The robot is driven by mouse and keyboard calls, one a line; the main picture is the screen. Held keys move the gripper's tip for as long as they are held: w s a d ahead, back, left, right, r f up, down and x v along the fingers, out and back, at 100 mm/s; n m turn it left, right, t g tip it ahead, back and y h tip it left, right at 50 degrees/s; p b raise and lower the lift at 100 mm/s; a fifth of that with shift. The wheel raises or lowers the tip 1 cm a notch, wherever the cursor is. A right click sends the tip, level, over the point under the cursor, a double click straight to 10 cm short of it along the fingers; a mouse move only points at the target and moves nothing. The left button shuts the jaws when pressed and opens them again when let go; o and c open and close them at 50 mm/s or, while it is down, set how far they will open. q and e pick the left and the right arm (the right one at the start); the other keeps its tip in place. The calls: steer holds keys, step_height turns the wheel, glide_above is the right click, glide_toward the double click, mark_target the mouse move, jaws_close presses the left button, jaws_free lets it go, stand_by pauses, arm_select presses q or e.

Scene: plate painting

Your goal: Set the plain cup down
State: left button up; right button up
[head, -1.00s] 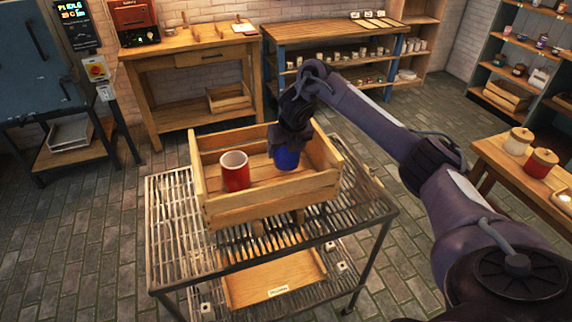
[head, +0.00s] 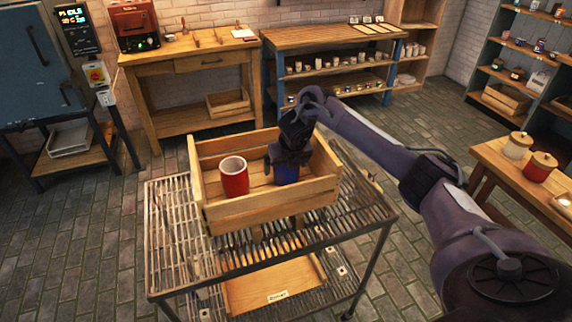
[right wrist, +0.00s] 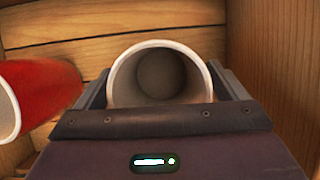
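A blue cup (head: 288,174) is upright in the right part of the wooden crate (head: 272,208). In the right wrist view I look into its pale mouth (right wrist: 160,77). My right gripper (head: 288,163) comes down over it from above, one finger at each side of its rim, with no clear gap. I see it as shut on the blue cup. The gripper hides most of the cup, and I cannot tell whether its base rests on the crate floor. A red cup (head: 233,179) with a white rim stands to its left and also shows in the right wrist view (right wrist: 38,95). My left gripper is not in view.
The crate sits on a slatted metal rack cart (head: 165,240), its walls close around the cups. A wooden tray (head: 262,290) lies on the cart's lower shelf. A side table (head: 495,165) with lidded jars is at the right. Stone floor is clear around the cart.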

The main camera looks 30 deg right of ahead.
steer(key=shift+r, duration=0.3)
steer(key=shift+v, duration=1.15)
steer(key=d+p+v, duration=0.1)
steer(key=p+v, duration=0.3)
steer(key=v, duration=0.5)
steer(key=shift+s+a+r+p, duration=0.2)
steer(key=shift+a+p, duration=0.1)
steer(key=shift+a, duration=0.2)
steer(key=shift+f, duration=0.15)
